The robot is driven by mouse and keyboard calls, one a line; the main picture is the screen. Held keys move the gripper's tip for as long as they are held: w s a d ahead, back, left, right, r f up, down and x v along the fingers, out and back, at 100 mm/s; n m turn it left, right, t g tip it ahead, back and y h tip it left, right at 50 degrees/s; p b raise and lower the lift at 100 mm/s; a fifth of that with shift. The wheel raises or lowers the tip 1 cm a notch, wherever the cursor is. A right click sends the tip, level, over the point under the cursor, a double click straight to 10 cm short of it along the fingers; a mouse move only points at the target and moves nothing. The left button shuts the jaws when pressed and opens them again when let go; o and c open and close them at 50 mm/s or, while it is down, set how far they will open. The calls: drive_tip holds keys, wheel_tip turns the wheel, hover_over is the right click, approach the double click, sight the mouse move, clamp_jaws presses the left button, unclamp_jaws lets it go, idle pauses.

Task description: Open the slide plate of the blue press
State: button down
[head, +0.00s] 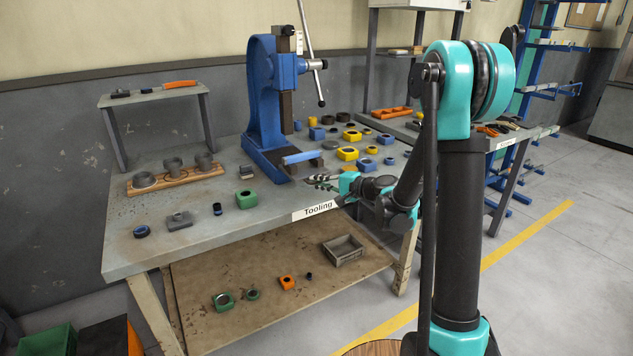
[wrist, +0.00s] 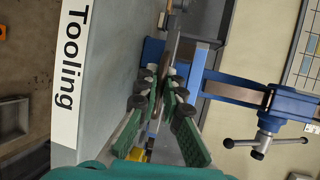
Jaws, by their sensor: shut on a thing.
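The blue press (head: 264,105) stands on the grey table, and its blue frame also shows in the wrist view (wrist: 235,88). The slide plate (head: 303,157), with a light blue bar along it, sits at the front of the press base, below the ram. My gripper (head: 316,179) is at the press's front right, close to the plate. In the wrist view its green fingers (wrist: 161,82) close together on a narrow front part of the slide plate. The exact contact is partly hidden by the fingers.
The table edge with its "Tooling" label (head: 318,208) lies just below my gripper. Several blue and yellow blocks lie right of the press. A green block (head: 246,199) and a wooden rack (head: 174,178) with grey cups stand left. The press's lever (head: 312,60) rises above.

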drive_tip(key=c, duration=1.6)
unclamp_jaws()
drive_tip(key=shift+w, duration=0.1)
drive_tip(key=shift+c, duration=0.2)
drive_tip(key=v, duration=1.2)
drive_tip(key=shift+d+f, duration=0.1)
drive_tip(key=s+d+f+n+g+h, duration=0.35)
drive_tip(key=s+f+h, duration=0.35)
drive_tip(key=s, duration=0.6)
drive_tip(key=s+d+f+n+h, duration=0.4)
drive_tip(key=s+d+f+h, duration=0.2)
drive_tip(key=s+d, duration=0.5)
drive_tip(key=shift+s+f+g, duration=0.35)
drive_tip(key=shift+s+f, duration=0.05)
drive_tip(key=shift+s, duration=0.05)
